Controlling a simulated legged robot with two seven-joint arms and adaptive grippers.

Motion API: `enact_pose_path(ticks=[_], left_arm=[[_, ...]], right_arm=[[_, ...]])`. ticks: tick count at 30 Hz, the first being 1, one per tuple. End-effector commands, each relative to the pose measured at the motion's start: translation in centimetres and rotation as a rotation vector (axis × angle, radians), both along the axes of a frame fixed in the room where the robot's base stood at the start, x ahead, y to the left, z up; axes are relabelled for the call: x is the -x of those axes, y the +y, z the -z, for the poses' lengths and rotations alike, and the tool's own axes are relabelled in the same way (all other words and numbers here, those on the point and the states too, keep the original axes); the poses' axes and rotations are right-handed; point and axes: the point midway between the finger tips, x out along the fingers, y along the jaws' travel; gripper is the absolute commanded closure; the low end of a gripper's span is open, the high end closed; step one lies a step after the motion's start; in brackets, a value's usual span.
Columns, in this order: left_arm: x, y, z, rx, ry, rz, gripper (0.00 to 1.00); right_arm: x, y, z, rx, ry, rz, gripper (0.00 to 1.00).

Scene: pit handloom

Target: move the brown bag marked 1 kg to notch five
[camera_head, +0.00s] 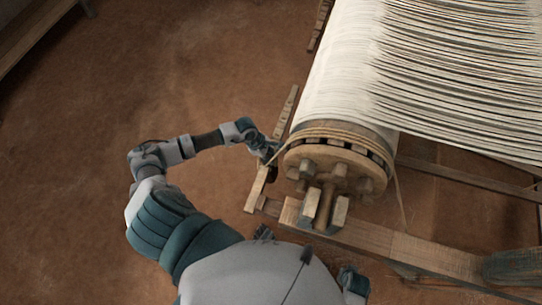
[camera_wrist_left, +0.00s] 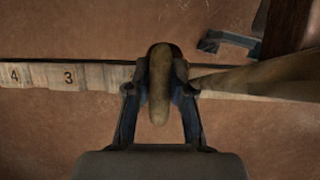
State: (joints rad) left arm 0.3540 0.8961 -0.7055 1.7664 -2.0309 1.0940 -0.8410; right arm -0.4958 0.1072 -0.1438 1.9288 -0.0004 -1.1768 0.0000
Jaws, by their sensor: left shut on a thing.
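A brown, rounded bag (camera_wrist_left: 160,88) stands between the fingers of my left gripper (camera_wrist_left: 160,100) in the left wrist view, seen from above. The fingers are shut on its two sides; no marking on it can be read. It is at a pale wooden bar (camera_wrist_left: 40,74) with the numbers 4 and 3 to the left of the bag; no 5 shows. In the head view my left gripper (camera_head: 270,151) is at the same bar (camera_head: 256,190), left of the loom's roller. Whether the bag hangs free or touches the bar cannot be told. My right gripper is not visible.
The roller end (camera_head: 335,165), with pegs and wound cord, stands close to the right of my left gripper. White warp threads (camera_head: 440,70) stretch behind it. A wooden frame beam (camera_head: 400,245) runs in front. A tan band (camera_wrist_left: 260,78) lies right of the bag.

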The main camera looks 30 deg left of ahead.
Motion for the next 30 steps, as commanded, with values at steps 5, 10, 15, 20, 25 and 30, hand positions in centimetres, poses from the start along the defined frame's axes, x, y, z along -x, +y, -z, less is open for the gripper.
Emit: enact_pose_path(ticks=[5,10,15,20,25,30], left_arm=[[-0.1,0.0,0.2,0.000,-0.003,-0.001,1.00],[-0.1,0.1,0.4,-0.004,0.001,0.000,1.00],[0.0,0.1,0.5,-0.005,0.002,-0.001,0.53],[0.0,0.1,0.4,-0.002,0.000,0.000,0.49],[0.1,0.1,0.3,-0.003,0.004,0.000,0.49],[0.2,0.9,-1.5,-0.005,0.000,0.000,0.49]], right_arm=[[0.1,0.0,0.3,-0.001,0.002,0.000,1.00],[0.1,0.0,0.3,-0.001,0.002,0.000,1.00],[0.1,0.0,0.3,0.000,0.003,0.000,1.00],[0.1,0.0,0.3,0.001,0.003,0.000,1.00],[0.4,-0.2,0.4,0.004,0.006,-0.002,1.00],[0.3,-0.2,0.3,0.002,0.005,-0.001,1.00]])
